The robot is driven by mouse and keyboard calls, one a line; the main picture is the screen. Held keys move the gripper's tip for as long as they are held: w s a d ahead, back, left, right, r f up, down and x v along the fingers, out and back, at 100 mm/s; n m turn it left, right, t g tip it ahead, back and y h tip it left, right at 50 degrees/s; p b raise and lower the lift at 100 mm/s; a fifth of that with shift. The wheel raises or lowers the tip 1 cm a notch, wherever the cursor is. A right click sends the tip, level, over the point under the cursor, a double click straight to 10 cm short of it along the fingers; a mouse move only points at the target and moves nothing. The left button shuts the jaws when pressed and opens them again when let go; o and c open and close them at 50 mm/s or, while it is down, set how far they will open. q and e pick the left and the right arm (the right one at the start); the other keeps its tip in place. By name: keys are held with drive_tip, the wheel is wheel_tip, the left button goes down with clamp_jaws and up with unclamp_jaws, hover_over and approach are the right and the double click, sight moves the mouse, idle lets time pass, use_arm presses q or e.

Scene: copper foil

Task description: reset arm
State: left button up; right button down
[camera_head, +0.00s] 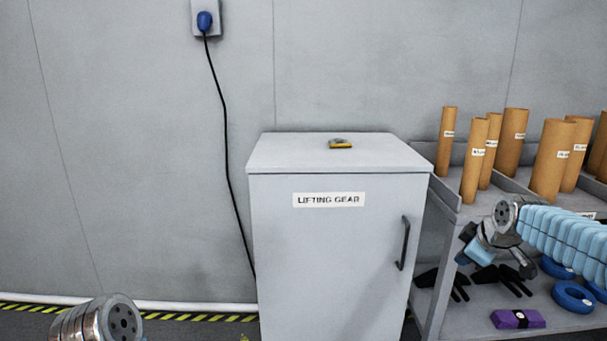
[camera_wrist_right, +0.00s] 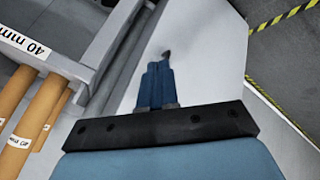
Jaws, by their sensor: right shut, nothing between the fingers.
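My right arm comes in from the right in the head view, its light blue sleeve reaching over the shelf unit. Its gripper (camera_head: 470,254) is beside the right side of the grey cabinet (camera_head: 318,260). In the right wrist view the two blue fingers of my right gripper (camera_wrist_right: 158,72) are together, with nothing between them. A pale panel lies behind them. Only a metal joint of my left arm shows at the lower left of the head view; the left gripper is out of frame.
A small yellow and grey object (camera_head: 340,143) lies on the cabinet top. Several brown tubes (camera_head: 481,160) stand on the right shelf unit. Blue rings (camera_head: 573,296) and a purple block (camera_head: 518,319) lie on its lower shelf. A cable (camera_head: 226,130) hangs down the wall.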

drive_tip(key=s+a+f+m+g+y, duration=0.1)
drive_tip(key=s+a+f, duration=0.1)
drive_tip(key=a+f, duration=0.5)
drive_tip(key=s+a+f+m+g+y, duration=0.1)
drive_tip(key=a+f+m, duration=0.15)
drive_tip(key=f, duration=0.95)
drive_tip(key=s+a+f+m+g+y, duration=0.1)
drive_tip(key=s+a+f, duration=0.1)
drive_tip(key=a+f, duration=0.55)
drive_tip(key=s+a+f+m+g, duration=0.1)
drive_tip(key=s+a+f+m, duration=0.1)
drive_tip(key=s+f, duration=0.4)
drive_tip(key=s+a+f+m+g, duration=0.1)
drive_tip(key=s+f, duration=0.4)
drive_tip(key=s, duration=0.5)
drive_tip(key=s+a+f+m+g+y, duration=0.1)
drive_tip(key=s+a+f+m, duration=0.2)
drive_tip(key=s+a+f, duration=0.2)
drive_tip(key=s+f, duration=0.1)
drive_tip(key=s, duration=0.2)
drive_tip(key=shift+s+a+f, duration=0.15)
drive_tip(key=shift+a+f, duration=0.2)
drive_tip(key=shift+d+m, duration=0.1)
drive_tip(key=shift+m, duration=0.15)
